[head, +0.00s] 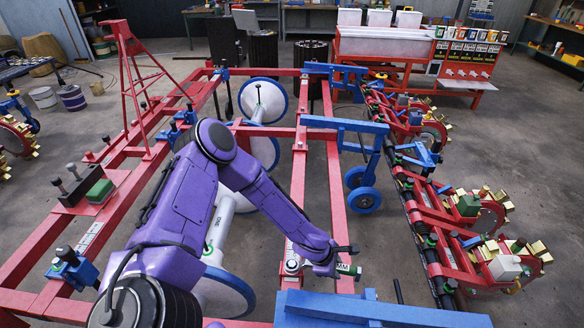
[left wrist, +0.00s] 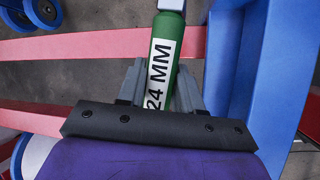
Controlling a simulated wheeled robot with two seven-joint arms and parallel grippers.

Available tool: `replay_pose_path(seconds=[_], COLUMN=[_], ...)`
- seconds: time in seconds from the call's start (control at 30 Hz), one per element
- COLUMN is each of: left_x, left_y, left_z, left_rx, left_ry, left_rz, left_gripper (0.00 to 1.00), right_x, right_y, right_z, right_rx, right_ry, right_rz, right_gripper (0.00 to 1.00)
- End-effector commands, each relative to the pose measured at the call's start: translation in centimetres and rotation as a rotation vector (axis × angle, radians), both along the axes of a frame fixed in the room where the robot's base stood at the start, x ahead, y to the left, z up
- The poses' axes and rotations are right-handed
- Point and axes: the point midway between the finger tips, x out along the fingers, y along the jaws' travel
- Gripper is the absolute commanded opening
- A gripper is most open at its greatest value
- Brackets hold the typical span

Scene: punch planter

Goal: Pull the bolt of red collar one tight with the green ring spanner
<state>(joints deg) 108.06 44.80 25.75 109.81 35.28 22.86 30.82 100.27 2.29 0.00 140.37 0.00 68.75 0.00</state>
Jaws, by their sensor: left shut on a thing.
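My left gripper (head: 338,264) is over a red beam at the lower middle of the head view, low beside a blue bracket. It is shut on the green spanner (left wrist: 162,68), whose handle is marked 24 MM. In the left wrist view the two grey fingers (left wrist: 160,92) flank the handle, and a bare metal shank runs up out of the frame. Only a small green and white part of the spanner (head: 349,269) shows in the head view. The spanner's ring end is not visible. I cannot make out red collar one or its bolt. My right gripper is not in view.
A blue bracket (head: 375,308) lies close in front of the gripper. Red planter units (head: 487,217) stand along a dark shaft at the right. Blue-rimmed wheels (head: 363,199) sit between the red beams. A red tower (head: 127,75) rises at the left.

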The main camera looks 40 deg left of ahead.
Motion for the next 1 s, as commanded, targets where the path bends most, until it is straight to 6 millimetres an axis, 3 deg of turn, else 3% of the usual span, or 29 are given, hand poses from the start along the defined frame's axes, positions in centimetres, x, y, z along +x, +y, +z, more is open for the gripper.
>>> replay_pose_path(seconds=[0.27,0.7,1.0], left_x=[0.1,0.1,0.1], left_y=[0.0,0.0,0.0], left_z=[0.3,3.4,3.4], left_rx=[0.000,-0.001,0.000], left_ry=[-0.001,-0.001,-0.001], left_rz=[0.001,0.001,0.001], left_gripper=[0.00,0.00,0.00], right_x=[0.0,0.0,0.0], right_y=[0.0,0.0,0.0], right_z=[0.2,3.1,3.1], right_rx=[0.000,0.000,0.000], right_ry=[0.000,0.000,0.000], right_rz=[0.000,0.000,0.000], right_gripper=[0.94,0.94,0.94])
